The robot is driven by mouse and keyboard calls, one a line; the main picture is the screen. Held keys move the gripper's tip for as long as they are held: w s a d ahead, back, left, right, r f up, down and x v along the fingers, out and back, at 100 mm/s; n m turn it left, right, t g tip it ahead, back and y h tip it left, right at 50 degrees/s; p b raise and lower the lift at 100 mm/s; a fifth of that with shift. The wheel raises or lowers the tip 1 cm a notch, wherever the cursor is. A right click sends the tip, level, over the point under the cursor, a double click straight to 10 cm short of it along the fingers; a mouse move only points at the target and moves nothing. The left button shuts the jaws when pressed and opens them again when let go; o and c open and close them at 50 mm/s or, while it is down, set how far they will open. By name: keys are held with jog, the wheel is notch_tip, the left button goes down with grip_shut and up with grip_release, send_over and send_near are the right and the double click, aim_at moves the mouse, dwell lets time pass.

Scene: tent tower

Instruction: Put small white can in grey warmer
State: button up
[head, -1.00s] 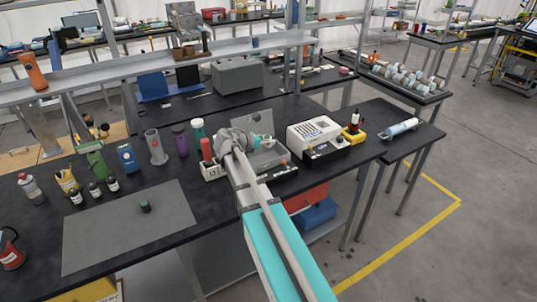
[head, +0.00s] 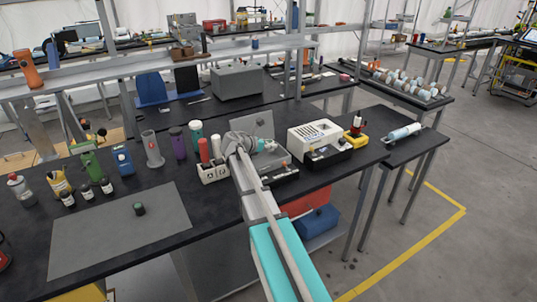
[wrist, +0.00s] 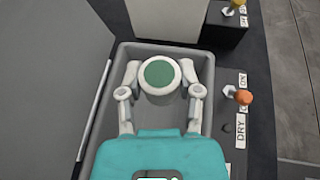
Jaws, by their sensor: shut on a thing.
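The small white can (wrist: 158,88) has a round green top and stands upright between my fingers in the wrist view. My gripper (wrist: 159,82) is shut on it, one finger on each side. Can and gripper are over the open grey basin of the grey warmer (wrist: 206,65); whether the can touches the floor of the basin I cannot tell. In the head view the warmer's raised lid (head: 252,125) stands behind my gripper (head: 266,146). My wrist hides much of the basin, and the can is hard to make out there.
The warmer's front panel has an orange knob (wrist: 243,97) and a DRY label. A white device (head: 315,136) stands to the right. A white holder (head: 213,174) with bottles is close on the left. A grey mat (head: 110,237) is mostly bare, with one small dark green-topped item (head: 139,209).

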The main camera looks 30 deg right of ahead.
aim_at(270, 151)
jog(key=shift+w+d+f+b, duration=0.15)
jog(key=shift+w+f+b, duration=0.05)
jog(key=shift+f+b, duration=0.25)
jog(key=shift+w+d+f+b, duration=0.1)
jog(key=shift+w+f+b, duration=0.05)
jog(key=shift+f+b, duration=1.4)
jog(key=shift+f+b, duration=0.6)
jog(key=shift+b, duration=0.05)
jog(key=o, duration=0.9)
jog(key=shift+o, duration=0.2)
jog(key=shift+r, duration=0.15)
